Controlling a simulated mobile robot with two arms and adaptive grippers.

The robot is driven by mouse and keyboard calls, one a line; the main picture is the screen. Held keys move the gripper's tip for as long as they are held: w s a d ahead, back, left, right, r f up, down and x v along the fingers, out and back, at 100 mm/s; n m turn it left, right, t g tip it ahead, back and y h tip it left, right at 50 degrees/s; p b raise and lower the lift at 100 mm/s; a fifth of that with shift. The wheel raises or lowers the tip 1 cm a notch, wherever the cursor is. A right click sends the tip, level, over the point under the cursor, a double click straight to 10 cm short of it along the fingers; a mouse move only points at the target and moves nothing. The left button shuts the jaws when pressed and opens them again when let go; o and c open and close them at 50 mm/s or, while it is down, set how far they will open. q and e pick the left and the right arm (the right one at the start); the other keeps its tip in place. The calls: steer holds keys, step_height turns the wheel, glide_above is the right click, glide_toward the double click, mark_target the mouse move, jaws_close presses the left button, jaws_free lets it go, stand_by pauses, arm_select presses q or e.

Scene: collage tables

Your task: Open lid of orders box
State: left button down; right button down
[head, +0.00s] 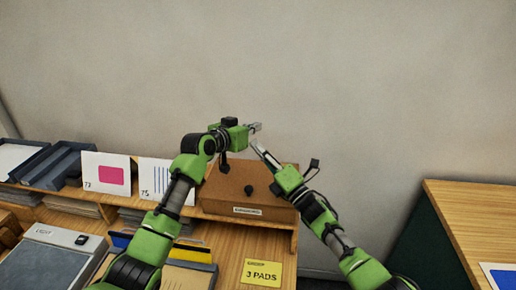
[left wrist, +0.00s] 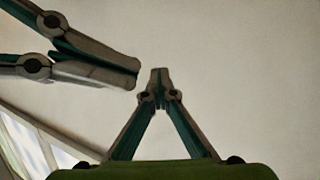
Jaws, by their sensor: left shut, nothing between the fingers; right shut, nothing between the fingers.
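A brown box (head: 225,190) stands on the wooden table, with a white label (head: 247,211) on its front, too small to read surely. Its lid looks closed, and a dark knob (head: 249,190) sits near the lid's front edge. My left gripper (head: 256,127) is shut and empty, above the back of the box and apart from it. Its closed fingertips also show in the left wrist view (left wrist: 159,74). My right gripper (head: 257,146) is shut and empty just below the left one, over the lid.
Cards (head: 106,173) and blue-grey trays (head: 55,165) stand at the left. A yellow "3 PADS" sign (head: 261,272) lies in front of the box. Another wooden table (head: 460,215) is at the right, beyond a gap. A plain wall rises behind.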

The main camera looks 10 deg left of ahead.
arm_select(q)
steer(key=c, duration=2.8)
jaws_free()
steer(key=o, duration=0.9)
